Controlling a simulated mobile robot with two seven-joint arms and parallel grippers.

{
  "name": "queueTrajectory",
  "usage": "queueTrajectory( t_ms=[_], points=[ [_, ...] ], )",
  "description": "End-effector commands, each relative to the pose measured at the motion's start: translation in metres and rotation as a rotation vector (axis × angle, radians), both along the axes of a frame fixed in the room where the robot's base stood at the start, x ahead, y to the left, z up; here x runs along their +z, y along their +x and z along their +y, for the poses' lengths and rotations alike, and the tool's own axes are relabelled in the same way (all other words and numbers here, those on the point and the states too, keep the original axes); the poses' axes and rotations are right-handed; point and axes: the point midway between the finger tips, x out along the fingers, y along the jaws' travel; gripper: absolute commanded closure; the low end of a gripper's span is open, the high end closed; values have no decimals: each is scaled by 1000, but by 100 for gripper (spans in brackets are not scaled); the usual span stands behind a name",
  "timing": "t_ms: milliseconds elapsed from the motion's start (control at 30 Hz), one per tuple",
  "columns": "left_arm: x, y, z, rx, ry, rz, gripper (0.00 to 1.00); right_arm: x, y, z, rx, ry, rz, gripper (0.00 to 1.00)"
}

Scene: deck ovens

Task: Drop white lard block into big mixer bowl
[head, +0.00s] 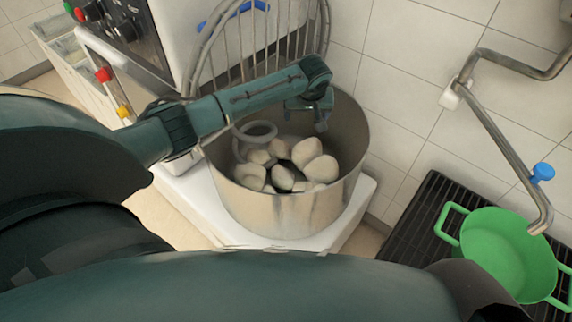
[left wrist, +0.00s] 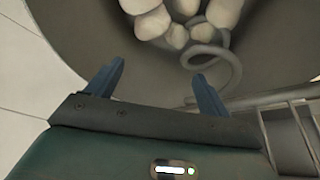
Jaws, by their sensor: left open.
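The big mixer bowl (head: 290,212) is a wide steel bowl standing on the mixer's white base. Several rounded off-white lumps (head: 307,152) lie at its bottom, and they also show in the left wrist view (left wrist: 178,10). I cannot tell whether one of them is the white lard block. A spiral hook (head: 257,130) reaches down into the bowl beside the lumps. My left gripper (head: 308,116) is over the bowl, pointing down, above the lumps. In the left wrist view its two blue fingers (left wrist: 158,72) stand apart with nothing between them. My right gripper is not visible.
A wire guard (head: 250,35) rises behind the bowl, close to my left arm. The mixer's white body (head: 195,30) is at the back left. On the right, a green pot (head: 505,248) stands on a black grate (head: 415,235) under a metal tap (head: 510,150).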

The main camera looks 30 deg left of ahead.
Motion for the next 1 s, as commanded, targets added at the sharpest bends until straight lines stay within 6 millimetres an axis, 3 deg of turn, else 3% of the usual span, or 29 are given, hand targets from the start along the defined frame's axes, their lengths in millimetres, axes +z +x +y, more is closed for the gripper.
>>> queueTrajectory(
  t_ms=[367,800,1000],
  points=[
    [9,-3,-2,-2,-1,-1,19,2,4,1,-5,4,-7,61],
    [93,-32,-21,-2,-2,-4,19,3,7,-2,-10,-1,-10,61],
    [117,-40,-26,-1,-1,-2,19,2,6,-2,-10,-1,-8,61]
  ],
)
